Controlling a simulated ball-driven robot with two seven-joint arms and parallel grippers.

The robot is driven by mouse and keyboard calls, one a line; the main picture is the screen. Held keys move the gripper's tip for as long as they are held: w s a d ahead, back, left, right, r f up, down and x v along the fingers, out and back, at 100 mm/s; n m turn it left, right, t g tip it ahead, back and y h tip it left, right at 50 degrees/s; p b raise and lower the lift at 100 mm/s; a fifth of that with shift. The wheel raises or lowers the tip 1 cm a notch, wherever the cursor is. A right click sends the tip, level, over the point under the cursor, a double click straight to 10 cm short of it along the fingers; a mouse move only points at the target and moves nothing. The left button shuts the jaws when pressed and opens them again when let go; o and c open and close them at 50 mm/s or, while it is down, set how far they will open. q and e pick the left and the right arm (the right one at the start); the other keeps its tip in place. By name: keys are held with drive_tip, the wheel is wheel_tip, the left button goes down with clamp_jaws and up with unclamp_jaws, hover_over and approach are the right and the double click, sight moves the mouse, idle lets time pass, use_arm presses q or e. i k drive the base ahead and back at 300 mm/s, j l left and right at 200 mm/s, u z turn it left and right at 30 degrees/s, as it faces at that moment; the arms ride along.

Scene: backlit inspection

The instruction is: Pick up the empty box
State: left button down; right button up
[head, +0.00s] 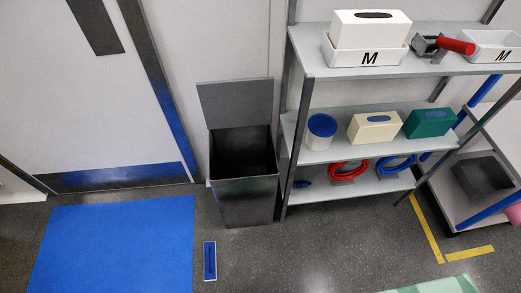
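No gripper of mine is in view. A small narrow box-like item (210,261), white-edged with a blue face and a dark strip, lies on the floor in front of the bin. A white box (371,26) with a dark oval opening sits in a white tray (366,57) marked M on the upper shelf. A cream box (374,129) and a teal box (430,124), each with a blue oval on top, stand on the middle shelf. I cannot tell which of these is empty; their insides are hidden.
A dark bin (245,200) with its lid raised stands left of the grey shelf unit (335,150). A blue mat (115,245) lies before the door (90,90). A cart (470,205) stands at right, near yellow floor tape (427,230). Floor between mat and tape is mostly clear.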

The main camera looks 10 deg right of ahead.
sight(354, 28)
drive_tip(key=i+l, duration=0.1)
drive_tip(key=l, duration=0.85)
drive_tip(key=i+l, duration=0.15)
drive_tip(key=l, duration=0.35)
